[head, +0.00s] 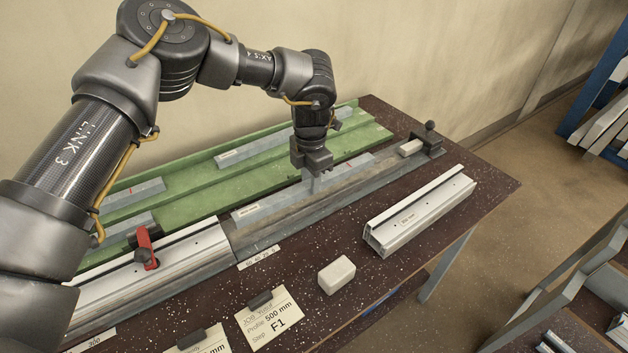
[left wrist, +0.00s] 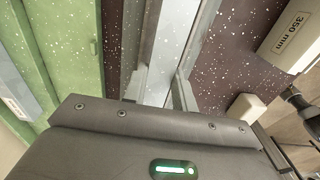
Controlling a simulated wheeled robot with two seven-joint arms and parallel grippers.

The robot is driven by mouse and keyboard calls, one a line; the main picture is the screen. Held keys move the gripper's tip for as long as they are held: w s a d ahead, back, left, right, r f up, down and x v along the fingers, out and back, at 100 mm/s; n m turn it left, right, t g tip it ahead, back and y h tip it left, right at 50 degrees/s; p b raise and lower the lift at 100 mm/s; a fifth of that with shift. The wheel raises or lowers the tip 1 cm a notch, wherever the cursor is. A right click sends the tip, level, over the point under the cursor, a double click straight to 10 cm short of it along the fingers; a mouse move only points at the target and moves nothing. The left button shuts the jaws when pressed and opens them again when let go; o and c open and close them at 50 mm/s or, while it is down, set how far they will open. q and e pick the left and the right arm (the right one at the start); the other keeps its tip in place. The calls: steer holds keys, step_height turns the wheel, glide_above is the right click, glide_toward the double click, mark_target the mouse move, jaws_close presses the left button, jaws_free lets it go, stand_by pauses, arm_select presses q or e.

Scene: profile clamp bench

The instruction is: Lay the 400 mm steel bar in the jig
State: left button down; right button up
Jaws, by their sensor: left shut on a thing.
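My left gripper (head: 313,178) points down over the grey jig (head: 285,228) and is shut on a steel bar (head: 258,211). The bar is flat and light grey, carries a small white label, and lies lengthwise along the back side of the jig. Whether it touches the jig floor or hangs just above it, I cannot tell. In the left wrist view the bar (left wrist: 166,42) runs up the picture between the fingers. The fingers hide a short part of it. My right gripper is not in view.
A green tray (head: 195,172) with several steel bars lies behind the jig. A red-handled clamp (head: 147,246) and an aluminium profile are at left. Another profile (head: 420,214), a white block (head: 337,275) and a job card (head: 268,318) lie in front. A knobbed stop (head: 429,138) is at the far end.

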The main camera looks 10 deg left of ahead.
arm_select(q)
steer(key=shift+f, duration=1.15)
steer(key=shift+f+b, duration=0.2)
steer(key=shift+b, duration=0.1)
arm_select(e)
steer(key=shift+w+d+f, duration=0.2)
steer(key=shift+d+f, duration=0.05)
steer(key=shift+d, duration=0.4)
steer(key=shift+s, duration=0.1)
arm_select(q)
steer(key=c, duration=1.1)
jaws_free()
steer(key=shift+o, duration=0.3)
step_height(320, 180, up, 10)
steer(key=shift+f+b, duration=0.1)
steer(key=shift+b, duration=0.4)
steer(key=shift+d+r, duration=0.1)
steer(key=shift+r, duration=0.4)
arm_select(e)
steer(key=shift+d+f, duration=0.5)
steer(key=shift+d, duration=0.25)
